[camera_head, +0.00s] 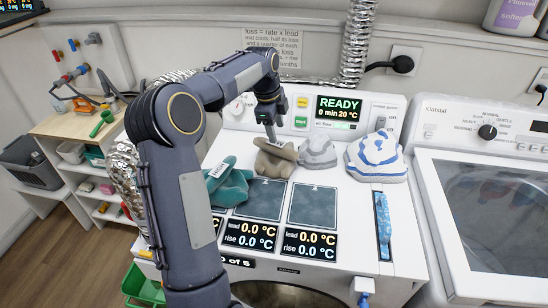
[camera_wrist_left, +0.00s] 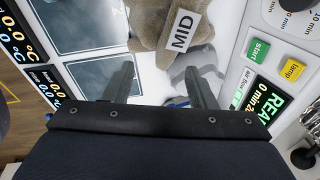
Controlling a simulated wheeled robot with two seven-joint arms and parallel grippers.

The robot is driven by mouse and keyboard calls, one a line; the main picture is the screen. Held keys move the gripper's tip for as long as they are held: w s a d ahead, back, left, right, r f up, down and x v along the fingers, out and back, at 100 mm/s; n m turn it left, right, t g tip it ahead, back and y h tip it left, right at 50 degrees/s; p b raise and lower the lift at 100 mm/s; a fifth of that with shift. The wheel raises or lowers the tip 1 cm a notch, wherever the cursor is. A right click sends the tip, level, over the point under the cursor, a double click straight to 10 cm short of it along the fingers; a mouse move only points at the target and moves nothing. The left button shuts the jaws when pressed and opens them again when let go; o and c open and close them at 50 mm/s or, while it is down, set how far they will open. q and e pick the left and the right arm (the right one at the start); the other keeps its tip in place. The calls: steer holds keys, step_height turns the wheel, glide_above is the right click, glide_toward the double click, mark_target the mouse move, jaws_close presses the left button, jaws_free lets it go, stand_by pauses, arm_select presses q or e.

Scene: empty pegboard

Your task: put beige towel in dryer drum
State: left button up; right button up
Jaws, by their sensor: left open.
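The beige towel (camera_head: 275,160) lies bunched on top of the white dryer, between a teal towel and a grey one. In the left wrist view the beige towel (camera_wrist_left: 152,25) carries a tag reading MID. My left gripper (camera_head: 269,134) is open and points down at the beige towel. In the wrist view its two fingers (camera_wrist_left: 160,68) are apart, with the towel just ahead of and between the tips; I cannot tell whether they touch it. The dryer drum opening (camera_head: 285,296) shows only as a dark curved strip at the bottom of the head view. My right gripper is not seen.
Near the beige towel are a teal towel (camera_head: 229,187), a grey towel (camera_head: 317,152) and a blue-striped white towel (camera_head: 376,158). A control panel (camera_head: 338,112) stands behind, and a washer (camera_head: 480,200) stands at right.

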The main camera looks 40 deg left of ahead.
arm_select(q)
steer(key=m, duration=0.2)
glide_above(275, 148)
steer(key=a, duration=0.2)
steer(key=x, duration=0.4)
steer(key=shift+s+f, duration=0.15)
steer(key=shift+f, duration=0.1)
steer(key=p+x, duration=0.1)
steer(key=x, duration=0.2)
steer(key=p+x, duration=0.1)
steer(key=x, duration=0.3)
steer(key=shift+s, duration=0.25)
steer(key=shift+f, duration=0.35)
steer(key=shift+d, duration=0.1)
steer(key=shift+c, duration=0.3)
steer(key=c, duration=0.9)
steer(key=shift+o, duration=0.2)
steer(key=shift+r, duration=0.15)
